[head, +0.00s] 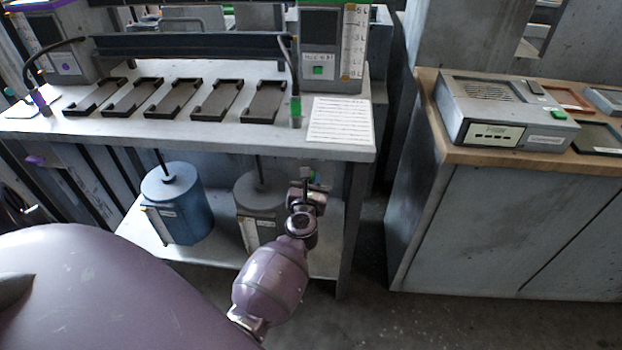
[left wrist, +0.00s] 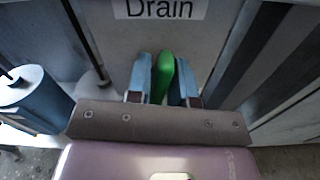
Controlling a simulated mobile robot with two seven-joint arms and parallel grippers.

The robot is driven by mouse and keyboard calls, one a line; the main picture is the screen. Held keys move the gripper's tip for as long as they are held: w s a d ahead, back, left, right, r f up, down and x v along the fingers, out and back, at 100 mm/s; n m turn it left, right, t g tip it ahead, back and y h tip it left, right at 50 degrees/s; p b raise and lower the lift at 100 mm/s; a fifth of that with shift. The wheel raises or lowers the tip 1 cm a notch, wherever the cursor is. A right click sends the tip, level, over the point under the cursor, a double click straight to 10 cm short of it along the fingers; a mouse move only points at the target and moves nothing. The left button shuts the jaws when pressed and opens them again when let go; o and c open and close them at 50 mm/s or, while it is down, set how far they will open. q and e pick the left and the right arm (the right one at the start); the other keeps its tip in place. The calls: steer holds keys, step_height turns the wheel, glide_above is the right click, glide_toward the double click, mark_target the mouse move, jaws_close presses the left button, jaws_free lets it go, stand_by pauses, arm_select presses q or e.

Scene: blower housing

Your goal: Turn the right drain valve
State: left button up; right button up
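The right drain valve shows as a green handle (left wrist: 164,76) in the left wrist view, below a white label (left wrist: 160,9) reading "Drain". My left gripper (left wrist: 163,85) has one blue-padded finger on each side of the handle, close against it, and looks shut on it. In the head view, my left gripper (head: 314,186) is under the front right part of the bench, and it mostly hides the valve. A purple handle (head: 36,160) shows at the bench's left side. My right gripper is not in view.
A bench (head: 345,145) stands above my left gripper. On its lower shelf are a blue canister (head: 172,205) and a grey canister (head: 256,205), the grey one just left of my gripper. A cabinet (head: 480,225) stands right, past a floor gap.

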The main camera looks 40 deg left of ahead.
arm_select(q)
jaws_close()
